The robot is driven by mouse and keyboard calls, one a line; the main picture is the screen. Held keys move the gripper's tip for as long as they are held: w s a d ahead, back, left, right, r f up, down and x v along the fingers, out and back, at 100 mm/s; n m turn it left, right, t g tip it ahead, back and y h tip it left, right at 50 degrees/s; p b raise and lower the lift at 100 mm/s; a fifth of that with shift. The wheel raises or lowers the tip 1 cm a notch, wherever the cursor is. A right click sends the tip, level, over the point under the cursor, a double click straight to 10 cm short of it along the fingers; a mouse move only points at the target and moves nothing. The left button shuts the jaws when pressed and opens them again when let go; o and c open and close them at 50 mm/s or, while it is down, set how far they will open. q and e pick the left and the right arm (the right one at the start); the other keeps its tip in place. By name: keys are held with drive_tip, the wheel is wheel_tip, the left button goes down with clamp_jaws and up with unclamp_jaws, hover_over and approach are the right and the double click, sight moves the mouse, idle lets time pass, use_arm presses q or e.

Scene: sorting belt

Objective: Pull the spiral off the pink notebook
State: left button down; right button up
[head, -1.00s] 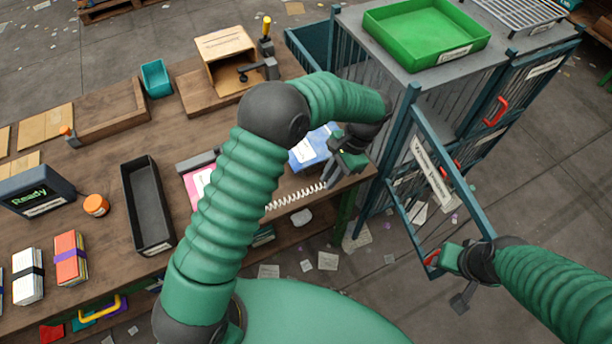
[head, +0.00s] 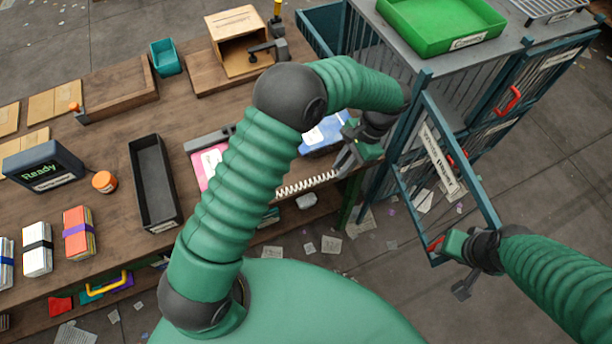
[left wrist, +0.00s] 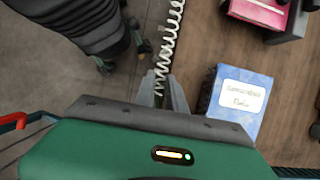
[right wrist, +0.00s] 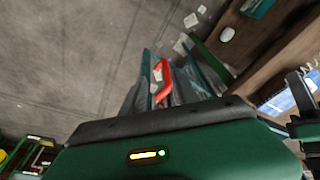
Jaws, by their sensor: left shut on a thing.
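My left gripper (head: 345,165) is shut on the spiral's right end; the left wrist view shows the coil (left wrist: 172,35) running into the fingertips. My right gripper (head: 445,243) is at a red handle (right wrist: 162,80) on the open cage door, with its fingers around or beside the handle.
A blue notebook (head: 325,133) lies close behind my left gripper. A grey holder (head: 208,140) sits at the pink notebook's back edge. A black tray (head: 153,185) stands to the left. The cage (head: 400,100) and its open door (head: 420,165) stand right of the table.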

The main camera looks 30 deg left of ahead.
use_arm(q)
drive_tip(key=shift+s+d+p, duration=0.6)
drive_tip(key=shift+s+d, duration=1.2)
drive_tip(key=shift+d, duration=0.3)
wheel_tip(320, 180, up, 6)
drive_tip(key=s+d+p, duration=0.2)
drive_tip(key=p, duration=0.3)
drive_tip(key=shift+d+p, duration=0.15)
drive_tip(key=shift+p, duration=0.15)
